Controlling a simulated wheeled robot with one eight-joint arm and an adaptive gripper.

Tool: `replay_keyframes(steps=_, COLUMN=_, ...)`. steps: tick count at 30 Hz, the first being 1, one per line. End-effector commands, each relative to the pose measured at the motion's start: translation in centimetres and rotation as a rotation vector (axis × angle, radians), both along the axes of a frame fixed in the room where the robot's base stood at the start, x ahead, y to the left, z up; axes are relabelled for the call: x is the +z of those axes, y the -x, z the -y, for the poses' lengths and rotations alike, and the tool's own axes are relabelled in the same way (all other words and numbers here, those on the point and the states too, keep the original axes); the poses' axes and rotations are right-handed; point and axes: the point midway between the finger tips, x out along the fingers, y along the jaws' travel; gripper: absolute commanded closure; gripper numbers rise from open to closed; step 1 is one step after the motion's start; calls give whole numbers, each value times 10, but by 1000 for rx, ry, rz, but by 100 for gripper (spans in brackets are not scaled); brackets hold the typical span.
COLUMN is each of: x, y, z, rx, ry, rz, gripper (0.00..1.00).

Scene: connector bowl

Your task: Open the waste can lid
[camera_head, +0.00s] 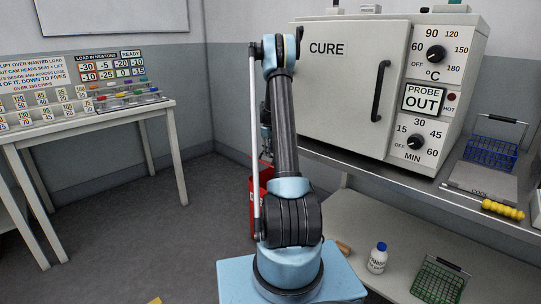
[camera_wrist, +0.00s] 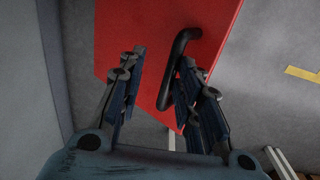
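The red waste can (camera_head: 266,174) stands on the floor behind my arm in the head view, which hides most of it. In the wrist view its red lid (camera_wrist: 130,35) fills the upper middle, with a black bar handle (camera_wrist: 176,55) on it. The lid looks shut, though its edge against the can is not clear. My gripper (camera_wrist: 163,62) is open, its fingers apart on either side of the handle's lower part. The right finger is close to the handle; I cannot tell whether they touch. The head view mostly hides my gripper behind the arm.
A bench with a cure oven (camera_head: 345,85) stands to the right, above a lower shelf with a white bottle (camera_head: 377,258) and a green wire basket (camera_head: 438,282). A table (camera_head: 95,121) stands at left. The grey floor (camera_head: 150,220) between is largely clear.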

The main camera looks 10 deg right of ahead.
Motion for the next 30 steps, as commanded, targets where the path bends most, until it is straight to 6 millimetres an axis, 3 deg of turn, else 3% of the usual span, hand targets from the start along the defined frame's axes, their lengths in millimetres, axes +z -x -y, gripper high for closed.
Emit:
replay_keyframes(steps=12, x=73, y=2, z=-3, rx=0, ry=1, rz=-1, gripper=69)
replay_keyframes(steps=18, x=100, y=2, z=-4, rx=-1, ry=1, rz=-2, gripper=69)
replay_keyframes(steps=30, x=111, y=2, z=-5, rx=-1, ry=1, rz=-2, gripper=69)
